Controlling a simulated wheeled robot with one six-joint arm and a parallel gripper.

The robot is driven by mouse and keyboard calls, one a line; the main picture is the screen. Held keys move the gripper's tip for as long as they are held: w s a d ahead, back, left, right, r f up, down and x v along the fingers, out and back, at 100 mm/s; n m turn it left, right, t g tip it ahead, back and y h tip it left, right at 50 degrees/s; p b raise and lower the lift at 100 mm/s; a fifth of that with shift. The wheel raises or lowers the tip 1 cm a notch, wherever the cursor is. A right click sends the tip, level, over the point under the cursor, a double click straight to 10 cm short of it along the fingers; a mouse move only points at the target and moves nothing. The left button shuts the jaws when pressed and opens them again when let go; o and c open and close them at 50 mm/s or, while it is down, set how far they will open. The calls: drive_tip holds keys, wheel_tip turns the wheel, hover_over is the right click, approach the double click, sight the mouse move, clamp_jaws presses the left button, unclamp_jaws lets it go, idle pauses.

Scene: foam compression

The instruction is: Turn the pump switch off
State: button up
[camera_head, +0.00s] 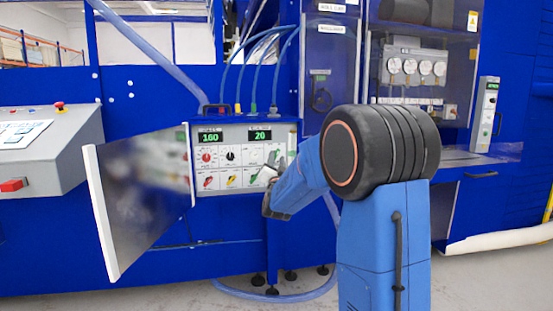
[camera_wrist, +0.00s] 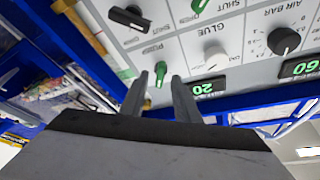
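A small green switch (camera_wrist: 160,74) on the grey control panel (camera_wrist: 225,50) sits between my gripper's fingertips in the wrist view. Its label is too small to read surely, so I cannot confirm that it is the pump switch. My gripper (camera_wrist: 160,84) is open, one finger on each side of the switch, with a gap showing around it. In the head view my gripper (camera_head: 272,172) is at the right part of the control panel (camera_head: 240,133), and my arm hides some of the controls there. The green switch's handle points roughly along the fingers.
A black handle switch (camera_wrist: 130,18), a white glue knob (camera_wrist: 214,54) and a black air knob (camera_wrist: 284,40) are nearby. A green-digit display (camera_wrist: 207,88) reads 20. The open cabinet door (camera_head: 140,205) stands left of the panel. Blue hoses (camera_head: 256,70) run above it.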

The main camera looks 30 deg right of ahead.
drive_tip(key=shift+x, duration=1)
clamp_jaws()
drive_tip(key=shift+n, duration=0.4)
drive_tip(key=n+t+y, duration=0.1)
drive_tip(key=n+y, duration=0.1)
drive_tip(key=n, duration=0.3)
drive_tip(key=n+t+y, duration=0.1)
drive_tip(key=n+y, duration=0.2)
drive_tip(key=n, duration=0.3)
drive_tip(key=n+y, duration=0.3)
drive_tip(key=n, duration=0.2)
drive_tip(key=shift+s+d+t, duration=0.15)
drive_tip(key=shift+d+t, duration=0.15)
drive_tip(key=shift+t, duration=0.1)
drive_tip(key=shift+n+y, duration=0.3)
drive_tip(key=shift+n, duration=0.2)
